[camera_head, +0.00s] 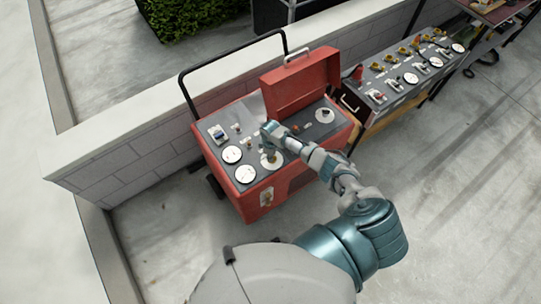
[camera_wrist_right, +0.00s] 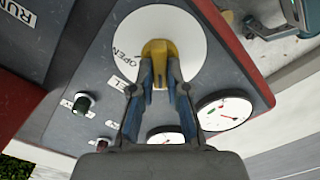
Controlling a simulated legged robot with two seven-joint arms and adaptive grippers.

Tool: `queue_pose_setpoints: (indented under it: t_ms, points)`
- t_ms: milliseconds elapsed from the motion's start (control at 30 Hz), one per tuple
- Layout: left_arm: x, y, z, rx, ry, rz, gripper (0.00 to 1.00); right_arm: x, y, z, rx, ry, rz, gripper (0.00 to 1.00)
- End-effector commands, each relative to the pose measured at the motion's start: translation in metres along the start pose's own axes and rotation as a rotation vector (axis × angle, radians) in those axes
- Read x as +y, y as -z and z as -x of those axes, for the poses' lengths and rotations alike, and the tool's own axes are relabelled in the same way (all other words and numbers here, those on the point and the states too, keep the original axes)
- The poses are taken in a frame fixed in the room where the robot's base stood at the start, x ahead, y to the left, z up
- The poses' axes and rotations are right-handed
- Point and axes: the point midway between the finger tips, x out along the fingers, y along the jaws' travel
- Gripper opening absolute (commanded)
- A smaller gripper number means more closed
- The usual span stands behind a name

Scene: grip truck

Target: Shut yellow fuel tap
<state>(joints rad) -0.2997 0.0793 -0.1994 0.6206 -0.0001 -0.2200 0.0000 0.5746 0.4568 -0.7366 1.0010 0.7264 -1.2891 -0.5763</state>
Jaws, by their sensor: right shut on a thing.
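The yellow fuel tap (camera_wrist_right: 157,48) sits at the middle of a white round plate (camera_wrist_right: 190,28) marked OPEN in the right wrist view. My right gripper (camera_wrist_right: 160,85) is shut on the tap, with one blue finger on each side of it. In the head view my right gripper (camera_head: 271,150) reaches down to the top panel of the red machine (camera_head: 278,190), over a white dial plate near its front. The gripper hides most of the tap there. My left gripper is not in view.
Gauges (camera_wrist_right: 224,113) and small knobs (camera_wrist_right: 82,101) surround the tap. A red lid (camera_head: 301,84) stands open behind my arm. A black handle bar (camera_head: 232,54) and a low wall (camera_head: 115,150) are behind the machine. A second panel (camera_head: 400,75) stands right.

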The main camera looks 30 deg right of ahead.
Motion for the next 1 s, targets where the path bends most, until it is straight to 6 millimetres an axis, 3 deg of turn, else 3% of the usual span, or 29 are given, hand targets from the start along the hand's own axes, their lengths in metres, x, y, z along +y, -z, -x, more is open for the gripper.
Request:
queue_pose_setpoints:
  t_ms: [500,533,600,633,1000]
  points:
    - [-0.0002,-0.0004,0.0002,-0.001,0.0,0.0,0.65,0.0029,0.0033,0.0032,0.01,-0.008,0.018,0.0]
    - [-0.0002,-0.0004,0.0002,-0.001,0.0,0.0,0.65,0.003,0.0034,0.0032,0.01,-0.008,0.018,0.19]
    - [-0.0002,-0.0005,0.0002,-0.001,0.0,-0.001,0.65,0.0027,0.0031,0.0029,0.01,-0.008,0.018,0.37]
    - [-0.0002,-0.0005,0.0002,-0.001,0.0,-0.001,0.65,0.0024,0.0028,0.0026,0.009,-0.007,0.018,0.4]
    - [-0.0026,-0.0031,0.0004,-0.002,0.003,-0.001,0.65,0.0013,0.0013,0.0082,0.006,-0.004,0.018,0.4]
